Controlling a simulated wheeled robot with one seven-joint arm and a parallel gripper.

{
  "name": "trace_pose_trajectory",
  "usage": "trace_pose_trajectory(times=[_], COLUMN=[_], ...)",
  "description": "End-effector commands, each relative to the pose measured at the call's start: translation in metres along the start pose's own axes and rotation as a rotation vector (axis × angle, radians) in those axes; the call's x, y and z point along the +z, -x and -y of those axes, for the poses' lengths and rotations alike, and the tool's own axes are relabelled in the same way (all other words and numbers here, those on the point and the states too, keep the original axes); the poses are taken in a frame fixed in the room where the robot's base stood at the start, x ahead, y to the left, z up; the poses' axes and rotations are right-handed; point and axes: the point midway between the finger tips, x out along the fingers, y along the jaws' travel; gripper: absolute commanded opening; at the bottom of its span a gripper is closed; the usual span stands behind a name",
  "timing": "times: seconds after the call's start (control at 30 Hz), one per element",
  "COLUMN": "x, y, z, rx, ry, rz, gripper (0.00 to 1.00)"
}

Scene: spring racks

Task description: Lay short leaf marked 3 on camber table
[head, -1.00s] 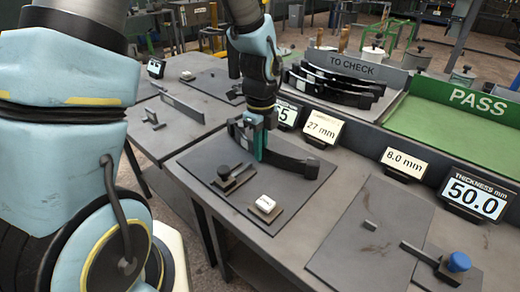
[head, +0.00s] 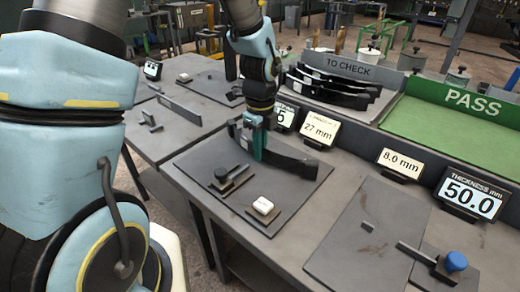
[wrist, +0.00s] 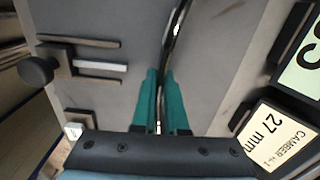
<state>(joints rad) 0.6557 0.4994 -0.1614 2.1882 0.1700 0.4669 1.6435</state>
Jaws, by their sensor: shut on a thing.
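My gripper (head: 258,147) points down over a dark plate with a gauge, beside a card reading 27 mm, which the wrist view shows labelled CAMBER; this is the camber table (head: 205,150). In the wrist view my green fingers (wrist: 163,100) are shut on a dark curved leaf (wrist: 172,35) standing on edge. The same leaf (head: 290,161) shows in the head view, low at the plate. I cannot tell whether it touches the plate. No number on it is visible. Several other dark leaves (head: 335,85) lie in the TO CHECK rack (head: 350,66).
The camber gauge with a black knob (head: 222,175) and a white block (head: 263,206) sit at the plate's front. The 27 mm card (head: 319,129) stands behind.

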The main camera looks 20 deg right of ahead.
Motion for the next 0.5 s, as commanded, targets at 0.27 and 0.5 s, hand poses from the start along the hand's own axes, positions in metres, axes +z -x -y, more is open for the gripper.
trace_pose_trajectory(times=[0.27,0.5], x=[0.0004,0.0003], y=[-0.0001,-0.0002], z=[0.002,0.0014], rx=[-0.006,-0.004], ry=[0.001,0.001], rz=[0.001,0.001], gripper=[0.0,0.37])
